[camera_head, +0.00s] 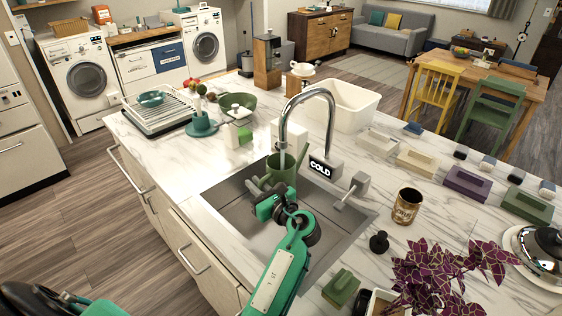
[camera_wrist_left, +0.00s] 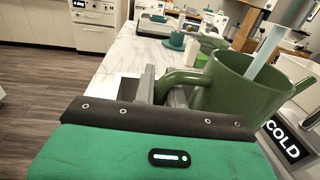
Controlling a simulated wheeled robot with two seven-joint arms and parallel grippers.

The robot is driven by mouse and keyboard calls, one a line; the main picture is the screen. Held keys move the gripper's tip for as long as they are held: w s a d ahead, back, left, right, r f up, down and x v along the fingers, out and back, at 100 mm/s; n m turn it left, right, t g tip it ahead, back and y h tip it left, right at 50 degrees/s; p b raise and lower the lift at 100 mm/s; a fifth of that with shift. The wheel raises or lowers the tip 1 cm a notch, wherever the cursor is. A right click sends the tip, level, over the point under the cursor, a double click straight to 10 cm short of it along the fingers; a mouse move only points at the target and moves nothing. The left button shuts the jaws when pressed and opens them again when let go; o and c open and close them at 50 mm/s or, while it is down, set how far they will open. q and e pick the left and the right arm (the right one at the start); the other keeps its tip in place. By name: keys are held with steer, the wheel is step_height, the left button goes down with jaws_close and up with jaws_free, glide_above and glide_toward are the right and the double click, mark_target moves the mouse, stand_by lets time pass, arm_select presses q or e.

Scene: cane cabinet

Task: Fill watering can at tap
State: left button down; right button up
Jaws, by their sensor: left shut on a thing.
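The green watering can (camera_head: 282,172) stands or hangs over the sink, under the tap's mouth. It looks upright. My left gripper (camera_head: 268,190) is shut on its handle, which also shows between the fingers in the left wrist view (camera_wrist_left: 185,80). The curved metal tap (camera_head: 308,92) ends just above the can's open top. A pale, clear stream of water (camera_wrist_left: 268,48) runs down into the can in the left wrist view. The water level inside is hidden. A block labelled COLD (camera_head: 322,167) and a grey lever (camera_head: 352,188) sit beside the tap. My right gripper is not in view.
The steel sink (camera_head: 228,200) is set in a white marble counter (camera_head: 160,160). A dish rack (camera_head: 165,112), a soap bottle (camera_head: 238,128) and a white basin (camera_head: 350,105) stand behind. A brown mug (camera_head: 407,206) and a purple-leaved plant (camera_head: 440,275) stand to the right.

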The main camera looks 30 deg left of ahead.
arm_select(q)
steer(key=shift+r, duration=0.1)
stand_by(0.3)
steer(key=s+p, duration=0.1)
steer(key=s, duration=0.1)
steer(key=s+p, duration=0.1)
steer(key=s, duration=0.1)
steer(key=s+p, duration=0.2)
steer(key=shift+d, duration=0.35)
